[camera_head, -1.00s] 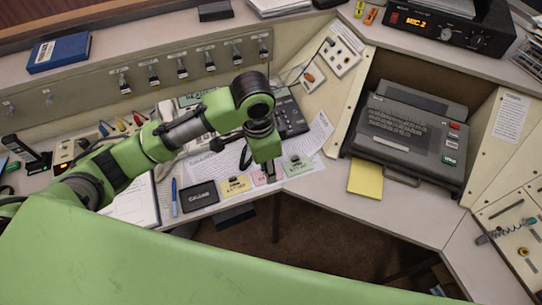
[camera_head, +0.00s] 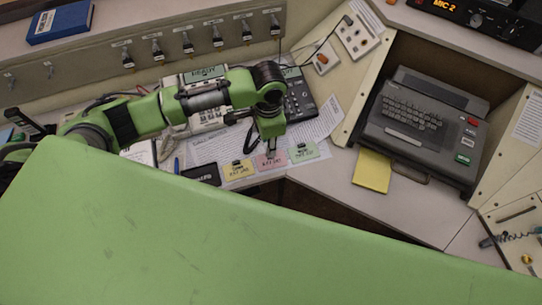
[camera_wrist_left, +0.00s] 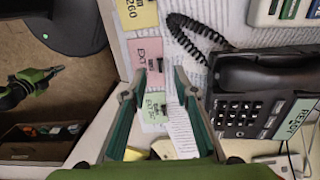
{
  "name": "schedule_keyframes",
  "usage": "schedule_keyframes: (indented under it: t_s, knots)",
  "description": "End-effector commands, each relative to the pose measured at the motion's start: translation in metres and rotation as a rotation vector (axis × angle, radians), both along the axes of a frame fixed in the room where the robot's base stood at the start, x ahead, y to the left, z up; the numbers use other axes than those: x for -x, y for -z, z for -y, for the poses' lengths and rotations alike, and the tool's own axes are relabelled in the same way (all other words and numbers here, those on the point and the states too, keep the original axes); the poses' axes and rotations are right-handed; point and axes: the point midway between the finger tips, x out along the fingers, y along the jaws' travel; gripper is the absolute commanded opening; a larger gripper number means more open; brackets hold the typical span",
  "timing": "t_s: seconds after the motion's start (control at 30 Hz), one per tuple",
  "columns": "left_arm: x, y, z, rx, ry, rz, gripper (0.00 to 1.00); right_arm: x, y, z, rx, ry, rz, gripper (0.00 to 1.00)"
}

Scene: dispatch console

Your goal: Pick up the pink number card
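The pink number card (camera_head: 270,162) lies on the console's front edge, with a dark clip at its top, between a yellow card (camera_head: 238,170) and a green card (camera_head: 303,152). My left gripper (camera_head: 271,152) is over the pink card and hides part of its upper edge. In the left wrist view the pink card (camera_wrist_left: 146,52) lies just beyond the fingertips, and the green card (camera_wrist_left: 155,107) shows between the open, empty fingers (camera_wrist_left: 157,85). A green and black part of my own, probably the right arm (camera_wrist_left: 28,86), shows at the left; its fingers are unclear.
A telephone (camera_wrist_left: 255,95) with a coiled cord stands close to the gripper. A dark wallet-like item (camera_head: 201,174) lies left of the yellow card. A yellow pad (camera_head: 372,170) and a typewriter-like machine (camera_head: 418,125) are to the right. Printed sheets lie behind the cards.

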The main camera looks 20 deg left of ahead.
Motion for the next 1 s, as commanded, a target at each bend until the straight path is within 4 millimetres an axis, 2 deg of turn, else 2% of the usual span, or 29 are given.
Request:
schedule_keyframes:
  t_s: [0.1,0.23,0.4,0.53,0.63,0.67,1.0]
  knots:
    - [0.002,0.018,-0.004,-0.003,-0.002,-0.005,0.27,-0.008,-0.009,-0.002,-0.002,0.0,0.011,0.0]
    - [0.001,0.034,-0.003,-0.001,0.0,-0.002,0.27,0.0,-0.008,-0.001,-0.001,0.0,-0.001,0.0]
    - [0.001,0.039,-0.003,0.0,0.001,0.0,0.27,0.018,-0.007,0.0,0.002,0.0,-0.026,0.0]
    - [0.001,0.039,-0.003,0.0,0.001,0.0,0.27,0.023,-0.007,0.001,0.002,0.0,-0.034,0.0]
    - [0.001,0.039,-0.003,0.0,0.0,0.0,0.02,0.022,-0.007,0.001,0.002,0.0,-0.032,0.0]
    - [0.001,0.039,-0.003,0.0,0.0,0.0,0.0,0.021,-0.007,0.001,0.003,0.0,-0.032,0.0]
    - [0.001,0.039,-0.003,-0.001,0.0,0.001,0.0,0.012,-0.007,0.002,0.003,0.0,-0.018,0.0]
